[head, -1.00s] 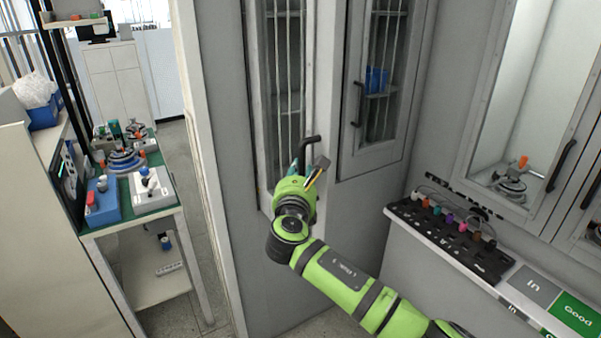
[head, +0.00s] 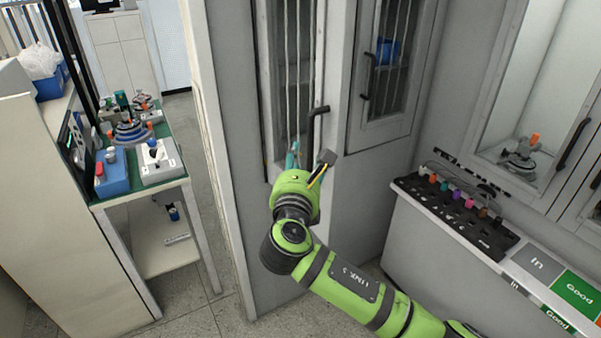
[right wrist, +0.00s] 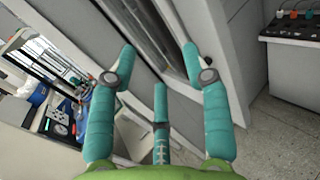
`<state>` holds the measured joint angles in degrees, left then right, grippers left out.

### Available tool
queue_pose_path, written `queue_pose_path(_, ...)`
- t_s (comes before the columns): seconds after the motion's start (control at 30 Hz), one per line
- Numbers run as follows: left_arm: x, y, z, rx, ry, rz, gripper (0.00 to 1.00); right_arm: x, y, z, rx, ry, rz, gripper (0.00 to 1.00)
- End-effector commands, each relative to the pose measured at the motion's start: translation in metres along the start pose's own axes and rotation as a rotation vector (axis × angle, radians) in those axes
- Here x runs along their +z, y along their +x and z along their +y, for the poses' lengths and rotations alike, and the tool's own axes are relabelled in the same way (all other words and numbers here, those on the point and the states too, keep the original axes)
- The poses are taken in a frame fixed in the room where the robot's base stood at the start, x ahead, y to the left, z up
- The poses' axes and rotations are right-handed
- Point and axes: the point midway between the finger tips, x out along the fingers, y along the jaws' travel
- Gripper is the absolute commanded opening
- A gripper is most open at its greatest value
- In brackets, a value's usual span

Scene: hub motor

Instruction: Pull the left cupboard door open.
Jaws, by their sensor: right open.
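The left cupboard door (head: 268,70) is a tall grey-framed door with a barred glass pane, in the upper middle of the head view. Its dark upright handle (head: 312,128) is near its right edge. My right gripper (head: 308,158) is just below the handle, its fingers partly hidden by its own wrist. In the right wrist view its teal fingers (right wrist: 160,75) are spread and hold nothing, with a grey door frame and dark pane beyond. I cannot tell whether a finger touches the handle, or whether the door is slightly ajar. My left gripper is not in view.
The right cupboard door (head: 385,85) has its own dark handle. At right, a white counter carries a black rack (head: 455,215) of coloured pieces, near my right forearm. At left, a green-topped workbench (head: 180,150) holds equipment. Clear floor shows between bench and cupboard.

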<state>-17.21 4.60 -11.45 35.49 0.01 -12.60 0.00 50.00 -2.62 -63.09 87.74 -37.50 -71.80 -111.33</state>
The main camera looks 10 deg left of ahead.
Motion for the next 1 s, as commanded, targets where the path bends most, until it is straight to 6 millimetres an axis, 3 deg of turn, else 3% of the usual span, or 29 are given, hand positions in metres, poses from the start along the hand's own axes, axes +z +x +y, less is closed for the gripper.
queue_pose_path(0.1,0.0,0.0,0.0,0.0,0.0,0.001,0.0,0.0,-0.019,0.0,0.001,0.0,0.0,0.49)
queue_pose_path(0.3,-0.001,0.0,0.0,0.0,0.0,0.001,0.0,0.0,-0.036,0.0,-0.001,-0.001,0.0,0.49)
queue_pose_path(0.63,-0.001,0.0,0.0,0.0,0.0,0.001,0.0,0.0,-0.039,0.0,-0.001,-0.001,0.0,0.49)
queue_pose_path(0.73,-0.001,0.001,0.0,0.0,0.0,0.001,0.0,-0.009,-0.036,-0.002,-0.004,0.015,0.018,0.49)
queue_pose_path(0.87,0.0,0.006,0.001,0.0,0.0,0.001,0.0,-0.058,-0.023,-0.013,-0.019,0.123,0.114,0.49)
queue_pose_path(0.97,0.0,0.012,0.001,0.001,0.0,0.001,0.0,-0.125,-0.013,-0.029,-0.054,0.282,0.24,0.49)
queue_pose_path(1.0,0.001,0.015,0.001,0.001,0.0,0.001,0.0,-0.156,-0.011,-0.037,-0.075,0.357,0.295,0.49)
